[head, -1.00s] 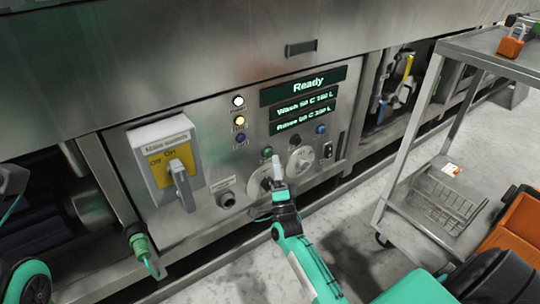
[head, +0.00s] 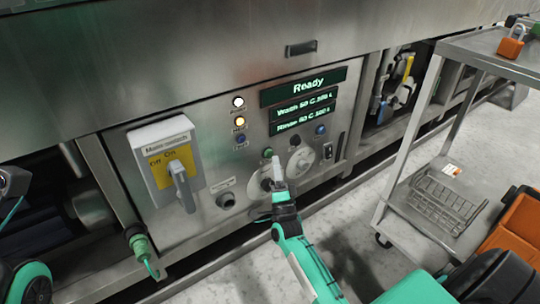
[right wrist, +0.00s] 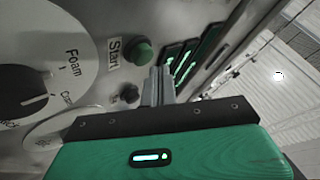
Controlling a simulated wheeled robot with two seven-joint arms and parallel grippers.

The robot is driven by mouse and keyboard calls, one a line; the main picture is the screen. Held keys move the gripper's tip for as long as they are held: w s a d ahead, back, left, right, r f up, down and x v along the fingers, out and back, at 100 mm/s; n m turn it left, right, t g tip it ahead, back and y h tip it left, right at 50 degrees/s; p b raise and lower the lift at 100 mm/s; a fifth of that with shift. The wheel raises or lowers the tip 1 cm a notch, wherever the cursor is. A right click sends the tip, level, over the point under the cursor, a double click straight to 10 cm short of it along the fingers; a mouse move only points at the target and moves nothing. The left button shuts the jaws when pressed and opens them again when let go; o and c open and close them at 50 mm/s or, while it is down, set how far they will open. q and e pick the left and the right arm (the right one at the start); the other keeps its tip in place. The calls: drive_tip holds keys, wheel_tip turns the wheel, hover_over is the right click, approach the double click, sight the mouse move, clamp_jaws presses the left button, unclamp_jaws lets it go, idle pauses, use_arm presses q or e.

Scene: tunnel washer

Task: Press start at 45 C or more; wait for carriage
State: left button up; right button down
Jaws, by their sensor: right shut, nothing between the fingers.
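The control panel carries a green Start button (head: 267,153), labelled "Start" in the right wrist view (right wrist: 140,53). The display (head: 308,86) reads "Ready". Its lower lines (head: 304,108) appear to read Wash 50 C and Rinse 60 C; the litre figures are blurred. My right gripper (head: 277,170) is shut and empty in front of the panel, just below the Start button. In the right wrist view its fingertips (right wrist: 158,75) are beside the button, and no contact shows. My left gripper is not in view.
The white lamp (head: 238,102) and amber lamp (head: 239,122) look lit. A main switch (head: 172,165) with a grey handle is left of the gripper. Dials (head: 303,160) are close to its right. A steel trolley (head: 400,190) stands at the right, with bare floor between.

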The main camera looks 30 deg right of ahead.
drive_tip(key=shift+w+y, duration=0.1)
drive_tip(key=shift+y, duration=0.2)
idle(0.5)
drive_tip(key=shift+w, duration=0.35)
drive_tip(key=shift+w, duration=0.3)
idle(0.5)
drive_tip(key=shift+w, duration=0.2)
idle(0.4)
drive_tip(key=shift+s, duration=0.15)
drive_tip(key=shift+s+p, duration=0.35)
drive_tip(key=shift+s, duration=0.45)
